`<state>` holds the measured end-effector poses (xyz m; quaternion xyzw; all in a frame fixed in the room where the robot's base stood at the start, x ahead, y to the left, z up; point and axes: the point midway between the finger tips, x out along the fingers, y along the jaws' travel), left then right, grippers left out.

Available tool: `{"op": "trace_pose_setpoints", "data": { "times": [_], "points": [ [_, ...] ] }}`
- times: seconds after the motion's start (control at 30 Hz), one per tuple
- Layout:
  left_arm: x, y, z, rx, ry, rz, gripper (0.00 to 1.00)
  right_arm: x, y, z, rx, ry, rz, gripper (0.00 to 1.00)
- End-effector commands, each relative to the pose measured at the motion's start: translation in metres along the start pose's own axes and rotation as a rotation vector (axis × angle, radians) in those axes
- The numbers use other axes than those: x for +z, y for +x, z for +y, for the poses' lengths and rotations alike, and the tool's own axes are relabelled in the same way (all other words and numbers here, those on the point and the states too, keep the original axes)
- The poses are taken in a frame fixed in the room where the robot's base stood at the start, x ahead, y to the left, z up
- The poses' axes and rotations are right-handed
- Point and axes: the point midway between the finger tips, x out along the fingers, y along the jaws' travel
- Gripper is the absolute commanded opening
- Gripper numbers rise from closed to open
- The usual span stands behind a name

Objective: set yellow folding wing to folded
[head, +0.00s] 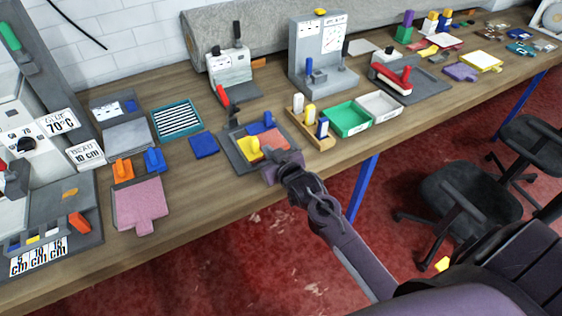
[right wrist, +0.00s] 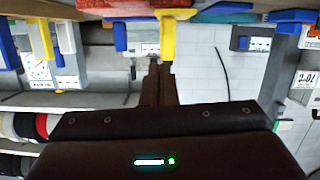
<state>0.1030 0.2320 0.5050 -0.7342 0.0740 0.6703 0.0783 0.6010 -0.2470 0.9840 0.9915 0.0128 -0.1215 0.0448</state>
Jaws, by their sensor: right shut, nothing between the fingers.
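The yellow folding wing (head: 248,148) is a small yellow piece with a raised upright part, on the left front of a dark grey folding fixture (head: 239,163). It also shows in the right wrist view (right wrist: 168,38), just past the fingertips. The fixture also bears a blue wing (head: 262,125) and a salmon-orange pad (head: 272,139). My right gripper (head: 273,170) is shut and empty at the front edge of the fixture, close to the yellow wing. I cannot tell whether they touch. My left gripper is not in view.
A wooden rack (head: 318,138) with several handled tools stands right of the fixture, followed by a green tray (head: 346,118). A blue square (head: 204,145) and pink pad (head: 140,202) lie to the left. Bare bench shows in front.

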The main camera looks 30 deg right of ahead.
Motion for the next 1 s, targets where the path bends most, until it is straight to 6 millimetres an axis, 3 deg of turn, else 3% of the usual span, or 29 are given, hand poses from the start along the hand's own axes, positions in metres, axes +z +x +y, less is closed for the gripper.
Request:
{"op": "trace_pose_setpoints", "data": {
  "times": [0.2,0.4,1.0],
  "points": [
    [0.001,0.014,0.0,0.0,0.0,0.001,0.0,0.003,-0.042,0.001,0.001,-0.001,0.002,0.0],
    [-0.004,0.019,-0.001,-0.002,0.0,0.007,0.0,0.001,-0.064,0.002,0.001,0.0,0.003,0.0],
    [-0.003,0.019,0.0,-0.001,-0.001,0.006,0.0,0.0,-0.069,0.002,0.001,0.0,0.003,0.0]
  ]
}}
